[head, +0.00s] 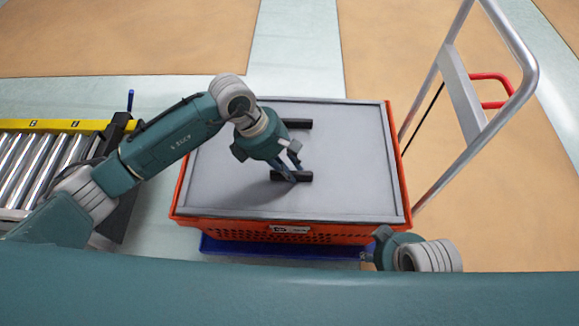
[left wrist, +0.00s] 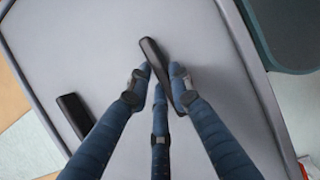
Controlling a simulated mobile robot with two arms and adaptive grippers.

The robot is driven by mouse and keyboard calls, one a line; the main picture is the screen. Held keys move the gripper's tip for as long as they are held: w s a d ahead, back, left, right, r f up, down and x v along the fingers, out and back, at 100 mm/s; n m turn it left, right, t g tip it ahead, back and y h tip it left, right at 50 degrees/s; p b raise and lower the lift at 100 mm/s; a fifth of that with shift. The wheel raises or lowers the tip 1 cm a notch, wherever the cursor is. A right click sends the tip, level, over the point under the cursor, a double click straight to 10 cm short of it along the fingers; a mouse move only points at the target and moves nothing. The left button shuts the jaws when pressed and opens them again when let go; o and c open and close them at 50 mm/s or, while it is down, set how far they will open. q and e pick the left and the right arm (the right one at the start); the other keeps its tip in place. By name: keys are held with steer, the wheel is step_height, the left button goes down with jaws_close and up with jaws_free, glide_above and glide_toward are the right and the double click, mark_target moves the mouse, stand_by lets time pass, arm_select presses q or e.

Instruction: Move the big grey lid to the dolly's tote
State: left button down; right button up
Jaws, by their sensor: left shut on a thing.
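The big grey lid (head: 345,150) lies flat over the top of the orange tote (head: 330,234), and its rim looks level with the tote's edges. It has two black handles; the far one (head: 297,123) is free. My left gripper (head: 291,178) is shut on the near black handle (head: 305,176). In the left wrist view the fingers (left wrist: 163,85) close around the held handle (left wrist: 152,55), and the free handle (left wrist: 76,115) lies to the left on the lid (left wrist: 110,40). My right gripper (head: 368,258) shows only in part at the tote's front right corner, and its fingers are mostly hidden.
The tote stands on a blue dolly base (head: 270,248). A silver push handle (head: 470,100) with a red part (head: 492,90) rises at the right. A roller conveyor (head: 40,165) with a yellow rail (head: 50,125) is at the left. The floor behind is clear.

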arm_select(q)
steer(key=shift+s+a+f, duration=0.1)
steer(key=shift+a+f, duration=0.05)
steer(key=shift+f, duration=0.1)
steer(key=c, duration=1.5)
jaws_free()
arm_select(e)
steer(key=shift+f, duration=0.15)
arm_select(q)
steer(key=v, duration=1.2)
steer(key=shift+r, duration=0.1)
